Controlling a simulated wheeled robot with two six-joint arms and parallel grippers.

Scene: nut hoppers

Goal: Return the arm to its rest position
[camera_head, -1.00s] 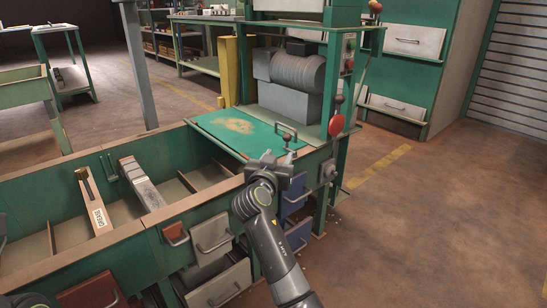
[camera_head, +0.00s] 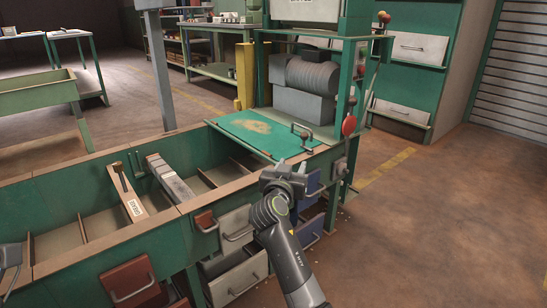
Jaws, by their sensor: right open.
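My right arm comes up from the bottom of the head view. Its gripper (camera_head: 291,166) is open, its two fingertips apart with nothing seen between them. It is in front of the green bench's metal handle (camera_head: 302,135) and appears close to the bench front; whether it touches cannot be told. A grey part at the left edge seems to be my left gripper (camera_head: 10,258), mostly cut off by the frame, so its jaws cannot be read.
A green hopper bench with open compartments (camera_head: 85,228) runs along the left. A machine with a grey drum (camera_head: 313,75) stands behind the green plate (camera_head: 245,128). The floor (camera_head: 440,230) at right is clear.

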